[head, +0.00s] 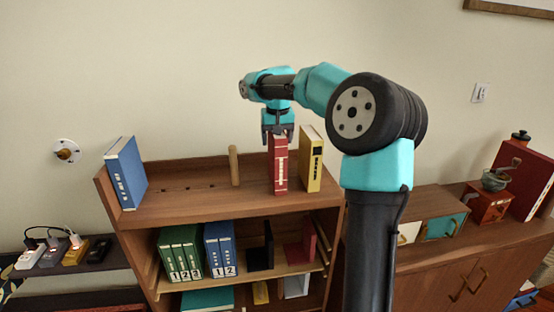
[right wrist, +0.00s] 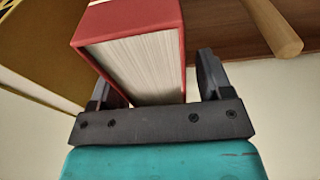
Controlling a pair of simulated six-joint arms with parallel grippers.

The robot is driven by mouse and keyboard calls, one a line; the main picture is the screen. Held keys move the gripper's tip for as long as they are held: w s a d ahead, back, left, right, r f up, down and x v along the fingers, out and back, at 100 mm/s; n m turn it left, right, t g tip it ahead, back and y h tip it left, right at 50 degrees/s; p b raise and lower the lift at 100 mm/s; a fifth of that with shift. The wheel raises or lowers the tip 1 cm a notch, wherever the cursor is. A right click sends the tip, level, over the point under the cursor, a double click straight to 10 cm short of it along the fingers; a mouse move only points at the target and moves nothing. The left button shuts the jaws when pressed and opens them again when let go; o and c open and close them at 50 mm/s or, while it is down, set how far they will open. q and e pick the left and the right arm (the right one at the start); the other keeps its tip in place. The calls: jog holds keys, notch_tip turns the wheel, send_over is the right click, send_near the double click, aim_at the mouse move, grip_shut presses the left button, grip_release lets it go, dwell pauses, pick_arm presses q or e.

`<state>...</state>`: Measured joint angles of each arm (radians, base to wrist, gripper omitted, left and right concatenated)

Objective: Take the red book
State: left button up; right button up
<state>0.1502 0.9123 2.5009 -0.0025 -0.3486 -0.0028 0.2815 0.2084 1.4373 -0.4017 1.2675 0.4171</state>
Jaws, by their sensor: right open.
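The red book (head: 279,166) stands upright on the top shelf, between a wooden peg and a yellow book. My right gripper (head: 278,132) is over the top of the red book, pointing down. In the right wrist view the red book (right wrist: 140,50) lies between the two dark fingers of the gripper (right wrist: 158,85). The fingers are open, with a visible gap on the right side of the book. The left finger is close to the cover, and I cannot tell if it touches. My left gripper is not in view.
The yellow book (head: 311,160) stands close on the right, and the wooden peg (head: 234,166) on the left. A blue book (head: 125,173) leans at the shelf's left end. Green binders (head: 180,254) and blue binders (head: 219,249) fill part of the shelf below.

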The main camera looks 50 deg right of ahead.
dwell(0.3)
grip_shut()
dwell(0.6)
